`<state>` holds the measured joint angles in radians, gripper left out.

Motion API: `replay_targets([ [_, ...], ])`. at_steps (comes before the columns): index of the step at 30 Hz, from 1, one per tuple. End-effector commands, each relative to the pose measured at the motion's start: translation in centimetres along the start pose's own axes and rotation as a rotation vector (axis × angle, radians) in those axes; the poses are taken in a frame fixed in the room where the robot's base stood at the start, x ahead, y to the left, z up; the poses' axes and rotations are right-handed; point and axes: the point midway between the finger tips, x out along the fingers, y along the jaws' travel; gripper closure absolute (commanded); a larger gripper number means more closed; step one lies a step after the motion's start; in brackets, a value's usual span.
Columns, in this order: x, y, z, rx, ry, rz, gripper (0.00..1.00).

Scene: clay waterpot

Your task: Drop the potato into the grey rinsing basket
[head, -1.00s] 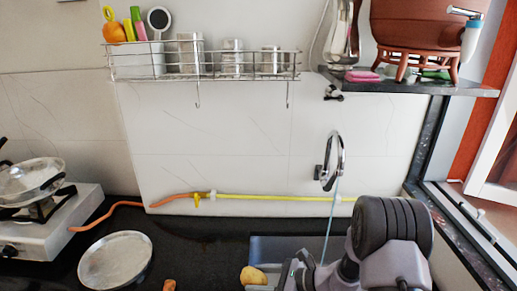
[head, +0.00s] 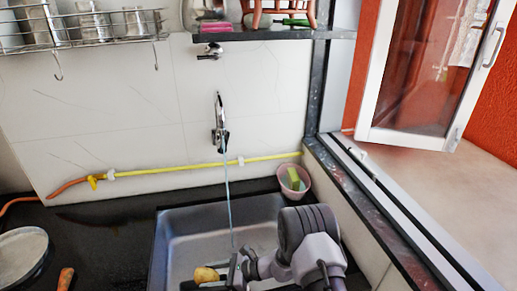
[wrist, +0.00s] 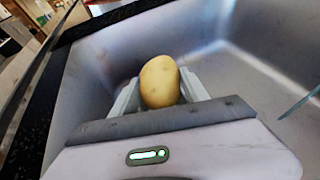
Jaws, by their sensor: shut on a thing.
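A yellow-brown potato (wrist: 160,82) is held between the two pale fingers of my gripper (wrist: 158,92) in the wrist view. In the head view the potato (head: 206,275) shows at the left end of my gripper (head: 215,277), over the left part of the sink. The wrist view has the bare grey metal sink floor and walls behind the potato. I see no grey rinsing basket in either view.
The grey sink (head: 190,222) is set in a black counter. A pink tub (head: 292,182) with a green and yellow item stands at its back right corner. A thin bluish stream or cord (head: 228,200) hangs from the wall tap (head: 219,125). A round metal lid or plate (head: 22,255) lies at left.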

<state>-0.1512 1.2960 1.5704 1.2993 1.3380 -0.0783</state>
Motion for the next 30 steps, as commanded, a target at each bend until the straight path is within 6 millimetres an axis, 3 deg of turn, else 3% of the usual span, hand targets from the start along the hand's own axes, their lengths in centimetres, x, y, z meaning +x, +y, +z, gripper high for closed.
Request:
replay_targets([
  [6, 0.0, 0.0, -0.1, -0.001, -0.001, -0.001, 0.91],
  [7, 0.0, 0.0, -0.1, 0.0, -0.001, -0.001, 0.43],
  [10, 0.0, 0.0, -0.1, 0.0, 0.0, -0.001, 0.23],
  [20, -0.4, 0.0, 0.0, 0.0, 0.0, -0.001, 0.21],
  [30, -6.9, -0.1, 0.1, 0.001, 0.0, -0.002, 0.21],
])
